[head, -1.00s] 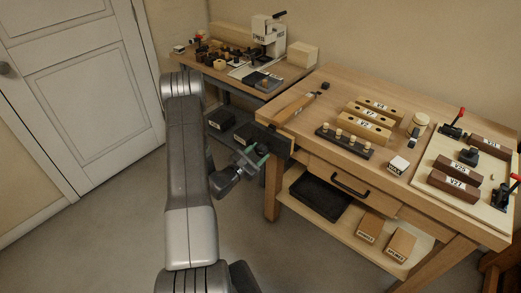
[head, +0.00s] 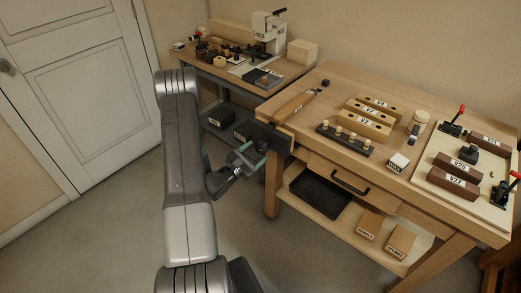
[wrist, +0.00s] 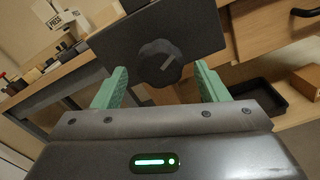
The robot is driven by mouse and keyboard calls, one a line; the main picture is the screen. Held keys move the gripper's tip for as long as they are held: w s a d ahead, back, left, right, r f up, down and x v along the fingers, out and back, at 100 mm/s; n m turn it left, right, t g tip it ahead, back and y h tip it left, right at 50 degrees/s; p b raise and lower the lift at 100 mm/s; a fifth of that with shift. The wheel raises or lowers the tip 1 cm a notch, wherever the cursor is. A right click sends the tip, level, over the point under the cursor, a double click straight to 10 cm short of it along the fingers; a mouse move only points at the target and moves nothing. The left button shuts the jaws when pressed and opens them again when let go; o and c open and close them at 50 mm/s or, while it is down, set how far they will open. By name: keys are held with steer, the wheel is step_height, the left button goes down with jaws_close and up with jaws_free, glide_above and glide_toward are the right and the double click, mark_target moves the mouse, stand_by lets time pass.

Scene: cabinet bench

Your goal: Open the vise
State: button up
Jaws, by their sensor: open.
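The vise is a dark flat jaw plate (head: 276,139) at the left end of the wooden bench. In the wrist view the plate (wrist: 205,30) fills the top middle. A round, lobed black knob (wrist: 160,62) with a light line on it sits at its lower middle. My gripper (head: 252,154) is in front of the plate, beside the bench end. In the wrist view its green fingers (wrist: 159,72) are open, one on each side of the knob, with visible gaps. Any gap between the plate and the bench is hidden.
A closed drawer (head: 338,179) with a dark handle is under the bench top. A second bench with a white press (head: 268,32) stands behind. The floor left of the bench is clear.

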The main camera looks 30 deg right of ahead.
steer(key=v, duration=0.5)
steer(key=shift+a, duration=0.1)
steer(key=shift+b, duration=0.3)
steer(key=shift+w+d+n+b, duration=0.45)
steer(key=shift+d+n+b, duration=0.65)
steer(key=shift+n+b, duration=3.5)
steer(key=shift+w+d+n+b, duration=0.4)
steer(key=shift+d+n+b, duration=0.7)
steer(key=shift+n+b, duration=3.55)
steer(key=shift+w+d+n+b, duration=0.45)
steer(key=shift+d+n+b, duration=0.6)
steer(key=shift+n+b, duration=3.55)
